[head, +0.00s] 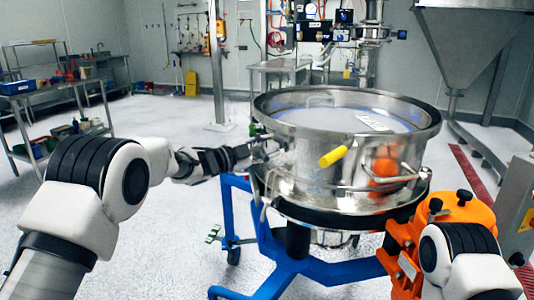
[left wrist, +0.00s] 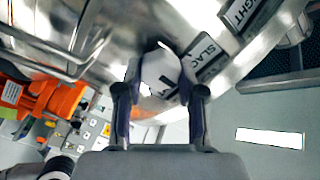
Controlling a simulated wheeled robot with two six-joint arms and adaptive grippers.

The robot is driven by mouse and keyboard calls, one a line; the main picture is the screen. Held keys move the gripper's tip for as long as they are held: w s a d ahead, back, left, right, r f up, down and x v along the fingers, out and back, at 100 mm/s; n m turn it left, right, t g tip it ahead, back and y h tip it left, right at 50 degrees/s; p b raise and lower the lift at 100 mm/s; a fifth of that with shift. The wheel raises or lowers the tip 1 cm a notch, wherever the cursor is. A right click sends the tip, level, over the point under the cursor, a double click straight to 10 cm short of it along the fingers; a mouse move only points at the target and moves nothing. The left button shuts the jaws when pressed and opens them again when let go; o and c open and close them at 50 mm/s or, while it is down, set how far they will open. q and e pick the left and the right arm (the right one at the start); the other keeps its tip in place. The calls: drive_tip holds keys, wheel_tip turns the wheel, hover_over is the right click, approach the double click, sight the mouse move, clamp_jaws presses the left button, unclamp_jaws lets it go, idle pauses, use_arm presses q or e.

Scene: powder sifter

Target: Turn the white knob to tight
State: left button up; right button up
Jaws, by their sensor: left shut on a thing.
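The white knob (left wrist: 160,72) sits on the metal side of the sifter drum, between the fingers of my left gripper (left wrist: 160,88), which is shut on it. Two labels are beside it in the left wrist view: a SLACK label (left wrist: 207,56) close to the knob and a TIGHT label (left wrist: 241,14) farther up and right. In the head view my left gripper (head: 258,150) reaches the left side of the steel sifter drum (head: 310,165); the knob is hidden there. My right arm shows at the lower right, but its gripper does not.
The drum stands on a blue wheeled frame (head: 275,245). An orange unit (head: 465,208) is at the right. A cart (head: 65,105) stands far left, with open floor between.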

use_arm(q)
drive_tip(key=m+b, duration=0.1)
drive_tip(key=m, duration=0.1)
drive_tip(key=m+b, duration=0.3)
drive_tip(key=shift+f+m, duration=0.3)
drive_tip(key=shift+f, duration=0.05)
drive_tip(key=shift+m+b, duration=1.35)
drive_tip(key=shift+m, duration=0.45)
drive_tip(key=shift+r, duration=0.1)
drive_tip(key=o, duration=1.2)
drive_tip(key=shift+c, duration=0.2)
drive_tip(key=shift+s, duration=0.1)
drive_tip(key=v, duration=1.1)
drive_tip(key=shift+s+a, duration=0.25)
drive_tip(key=shift+a, duration=0.05)
